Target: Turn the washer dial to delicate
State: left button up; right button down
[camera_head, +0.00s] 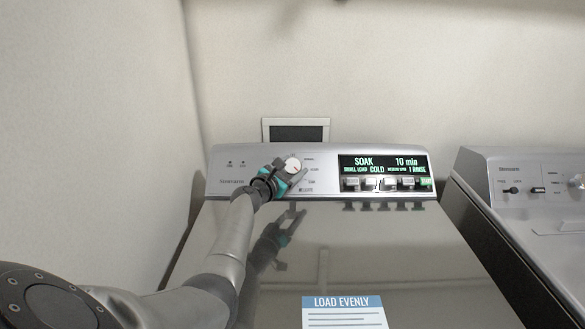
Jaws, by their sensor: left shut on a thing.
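The washer (380,250) stands in the middle, with its control panel along the back edge. The dial (293,164) is a round white knob with a small red mark, at the left-centre of the panel. My left gripper (291,174) is at the dial, its fingers shut on it from the front and below. The display (385,163) to the right of the dial reads SOAK, 10 min, SMALL LOAD, COLD, 1 RINSE. The small labels around the dial are too small or covered to read. My right gripper is out of view.
A second machine (530,200) stands to the right, across a narrow dark gap. A wall is close on the left. A framed dark panel (296,131) is on the wall behind the washer. A LOAD EVENLY label (343,311) lies on the closed glossy lid.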

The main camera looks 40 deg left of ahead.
pick_arm(q)
jog(key=shift+r+m+g+h+b, duration=0.1)
jog(key=shift+m+g+h+b, duration=0.35)
jog(key=shift+m+h, duration=0.8)
jog(key=shift+m+g+h+b, duration=0.25)
jog(key=shift+m+h+b, duration=0.35)
jog(key=shift+m+h, duration=0.65)
jog(key=shift+m, duration=0.4)
jog(key=o, duration=1.4)
jog(key=shift+s, duration=0.1)
jog(key=shift+s, duration=0.25)
jog(key=shift+p+v, duration=2.1)
jog(key=shift+v, duration=5.15)
